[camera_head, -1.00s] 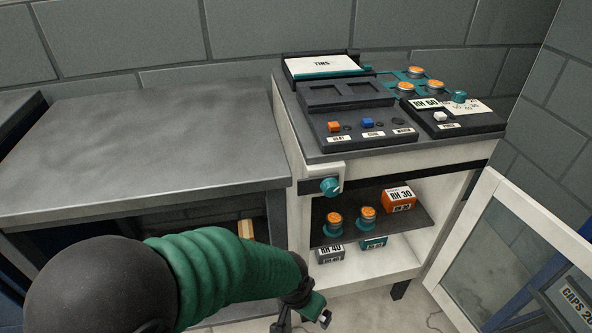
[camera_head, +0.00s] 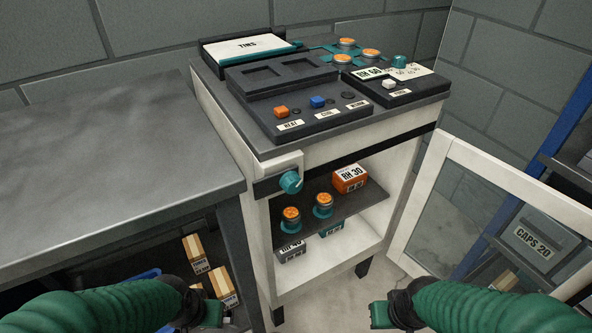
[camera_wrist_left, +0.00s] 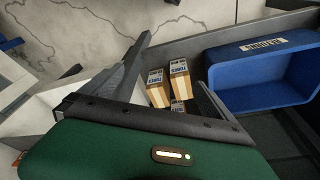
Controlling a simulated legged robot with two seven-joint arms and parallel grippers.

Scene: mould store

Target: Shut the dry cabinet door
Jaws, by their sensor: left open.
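The dry cabinet (camera_head: 232,146) is white with a dark top and stands open. Its white-framed glass door (camera_head: 432,193) is swung wide out to the right, its glass see-through. A teal knob (camera_head: 290,182) sits at the cabinet's upper left front corner. My left gripper (camera_head: 208,314) is low, left of the cabinet, apart from the door. In the left wrist view its fingers (camera_wrist_left: 172,68) are spread, with cartons showing beyond. My right gripper (camera_head: 382,314) is at the bottom, in front of the cabinet and left of the door, not visibly touching it; its jaws are unclear.
Inside the cabinet are orange-topped tins (camera_head: 292,214) and an orange RH 30 box (camera_head: 350,179). A grey bench (camera_head: 110,170) stands left, with cartons (camera_head: 222,285) and a blue bin (camera_wrist_left: 262,88) beneath. A rack with a CAPS 20 bin (camera_head: 533,240) stands beyond the door.

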